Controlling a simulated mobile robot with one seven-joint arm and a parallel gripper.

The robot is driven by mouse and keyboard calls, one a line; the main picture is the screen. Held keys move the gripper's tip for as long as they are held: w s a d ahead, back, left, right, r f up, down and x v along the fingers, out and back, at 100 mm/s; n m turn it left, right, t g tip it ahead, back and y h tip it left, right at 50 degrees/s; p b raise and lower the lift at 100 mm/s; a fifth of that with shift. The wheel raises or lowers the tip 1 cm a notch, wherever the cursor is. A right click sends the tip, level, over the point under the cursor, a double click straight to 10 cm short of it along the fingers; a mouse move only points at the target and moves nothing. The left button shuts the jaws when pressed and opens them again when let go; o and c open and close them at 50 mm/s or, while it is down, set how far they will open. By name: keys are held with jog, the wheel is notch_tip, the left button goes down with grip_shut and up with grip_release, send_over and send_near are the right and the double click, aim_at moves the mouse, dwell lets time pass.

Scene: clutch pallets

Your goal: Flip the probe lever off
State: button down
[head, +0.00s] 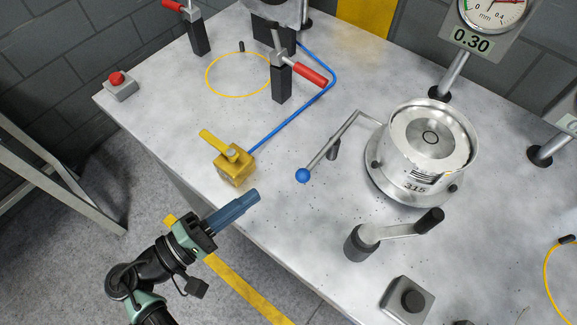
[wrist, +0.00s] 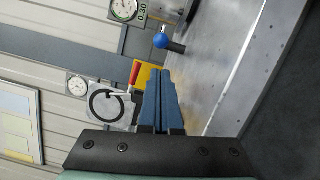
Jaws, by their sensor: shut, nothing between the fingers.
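A bent metal lever with a blue ball knob (head: 303,176) reaches out from the left side of the round metal clutch housing marked 315 (head: 432,140). The knob points toward the bench's front edge. No label shows which lever is the probe lever. The knob also shows in the wrist view (wrist: 161,41), above and beyond the fingertips. A yellow valve with a yellow lever (head: 219,143) stands left of it on the bench. My gripper (head: 254,195) is shut and empty, with its blue fingers near the bench's front edge, apart from both levers.
A grey crank with a black grip (head: 430,222) stands in front of the housing. Toggle clamps with red handles (head: 311,74) stand at the back left, near a blue hose (head: 290,118). A dial gauge (head: 492,12) reads 0.30 on its plate. A red button (head: 118,78) sits far left.

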aim_at(297, 176)
jog(key=p+x, duration=0.2)
jog(key=x, duration=0.8)
jog(key=shift+s+d+n+t+y+p, duration=0.6)
jog(key=shift+d+n+t+p, duration=0.1)
jog(key=shift+p, duration=0.2)
jog(key=shift+s+d, duration=0.7)
jog(key=shift+d, duration=0.3)
jog(key=shift+s+d, duration=0.25)
jog(key=shift+d, duration=0.3)
